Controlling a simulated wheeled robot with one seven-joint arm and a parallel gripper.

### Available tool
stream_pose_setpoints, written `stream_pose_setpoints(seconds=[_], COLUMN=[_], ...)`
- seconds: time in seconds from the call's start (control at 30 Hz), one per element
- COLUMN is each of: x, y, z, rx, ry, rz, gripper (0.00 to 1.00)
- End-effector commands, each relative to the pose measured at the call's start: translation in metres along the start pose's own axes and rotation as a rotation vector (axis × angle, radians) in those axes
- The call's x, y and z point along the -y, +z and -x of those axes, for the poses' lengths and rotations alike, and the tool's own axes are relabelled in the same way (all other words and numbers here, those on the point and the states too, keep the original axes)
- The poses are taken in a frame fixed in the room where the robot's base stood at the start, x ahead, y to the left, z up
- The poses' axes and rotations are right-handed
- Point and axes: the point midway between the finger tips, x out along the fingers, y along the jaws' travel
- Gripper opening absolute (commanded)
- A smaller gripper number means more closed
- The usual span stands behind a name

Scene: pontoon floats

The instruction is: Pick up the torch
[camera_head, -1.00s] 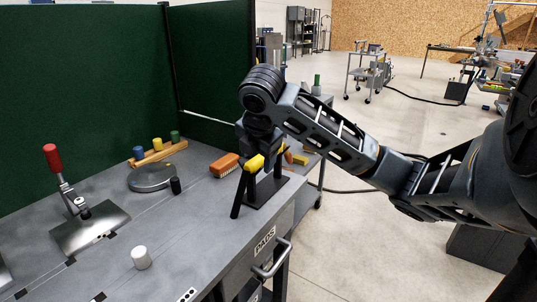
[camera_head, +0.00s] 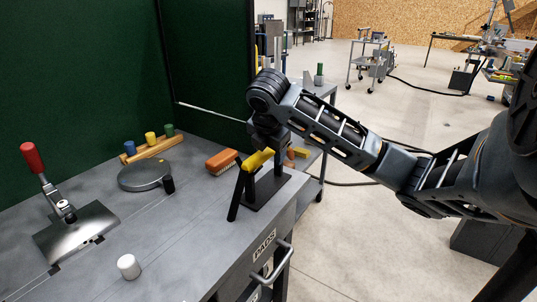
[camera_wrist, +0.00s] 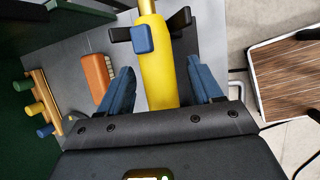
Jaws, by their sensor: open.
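The torch, a yellow rounded body with a blue button, lies across a black stand (camera_head: 277,186) at the right end of the grey bench. Its yellow end (camera_head: 257,161) shows in the head view, with the rest partly hidden by my gripper (camera_head: 266,141) above it. In the wrist view the torch (camera_wrist: 158,78) runs between the two blue fingers of my gripper (camera_wrist: 160,82), which are open on either side of it. Gaps show between the fingers and the torch. Black stand arms flank its upper part.
On the bench are a red-handled clamp (camera_head: 62,208), a white cylinder (camera_head: 128,266), a round grey plate (camera_head: 144,175), an orange brush (camera_head: 221,161) and a wooden rack of coloured pegs (camera_head: 152,148). Green panels (camera_head: 80,80) wall the back.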

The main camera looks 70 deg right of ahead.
Motion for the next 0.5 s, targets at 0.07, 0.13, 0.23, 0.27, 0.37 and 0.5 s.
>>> stream_pose_setpoints(seconds=[0.07,0.13,0.23,0.27,0.37,0.5], x=[0.000,0.000,0.000,0.000,0.000,0.000], y=[0.001,0.000,0.000,0.000,0.000,0.000], z=[-0.011,-0.018,-0.024,-0.024,-0.024,-0.024], rx=[0.000,0.000,0.000,0.000,0.000,0.000], ry=[-0.003,-0.001,0.000,0.000,0.001,0.001], rz=[-0.001,0.000,0.001,0.001,0.001,0.001], gripper=[0.65,0.65,0.65,0.65,0.65,0.60])
